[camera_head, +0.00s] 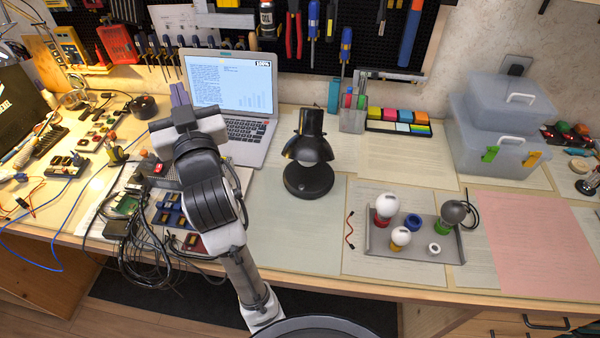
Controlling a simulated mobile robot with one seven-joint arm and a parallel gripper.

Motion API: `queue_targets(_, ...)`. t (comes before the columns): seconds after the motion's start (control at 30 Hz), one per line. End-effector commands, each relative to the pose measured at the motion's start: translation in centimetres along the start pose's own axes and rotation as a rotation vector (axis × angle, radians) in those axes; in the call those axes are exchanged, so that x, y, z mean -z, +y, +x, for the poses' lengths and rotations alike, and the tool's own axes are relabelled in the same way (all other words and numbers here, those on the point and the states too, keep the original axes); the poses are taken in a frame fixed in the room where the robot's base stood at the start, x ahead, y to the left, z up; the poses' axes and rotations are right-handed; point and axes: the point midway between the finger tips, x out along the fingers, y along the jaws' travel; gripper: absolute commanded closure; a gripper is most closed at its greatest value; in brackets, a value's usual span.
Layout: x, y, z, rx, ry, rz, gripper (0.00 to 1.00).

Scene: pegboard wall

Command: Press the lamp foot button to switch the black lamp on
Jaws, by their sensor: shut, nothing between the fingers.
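The black lamp (312,123) stands upright on the desk near the middle of the view. Its head is above a round black foot (308,181). The bulb under the head looks grey and I see no glow. A small detail shows at the front of the foot, but I cannot make out the button clearly. My gripper (180,96) is to the left of the lamp, by the left edge of the laptop. Its fingers are together, point away from me and hold nothing. It is well apart from the lamp.
An open laptop (231,82) stands behind and right of my gripper. Cables and electronic parts (150,215) crowd the desk on the left. A grey tray (415,262) with bulbs lies right of the lamp. Bare paper mat (285,235) lies in front of the lamp's foot.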

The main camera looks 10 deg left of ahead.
Motion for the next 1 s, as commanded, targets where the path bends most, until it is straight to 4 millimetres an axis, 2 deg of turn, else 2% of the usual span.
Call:
queue_targets(0.03, -1.4, 2.3, 0.1, -0.058, -0.108, 0.003, 1.0)
queue_targets(0.17, -6.7, 7.6, -1.7, -0.202, -0.381, 0.024, 1.0)
queue_targets(0.3, -11.2, 12.3, -5.5, -0.353, -0.649, 0.066, 1.0)
queue_targets(0.4, -13.5, 14.6, -8.6, -0.443, -0.801, 0.098, 1.0)
queue_targets(0.5, -14.9, 16.1, -11.1, -0.509, -0.91, 0.126, 1.0)
queue_targets(0.63, -15.8, 17.0, -13.1, -0.559, -0.989, 0.148, 1.0)
queue_targets(1.0, -16.2, 17.2, -13.7, -0.571, -1.011, 0.154, 1.0)
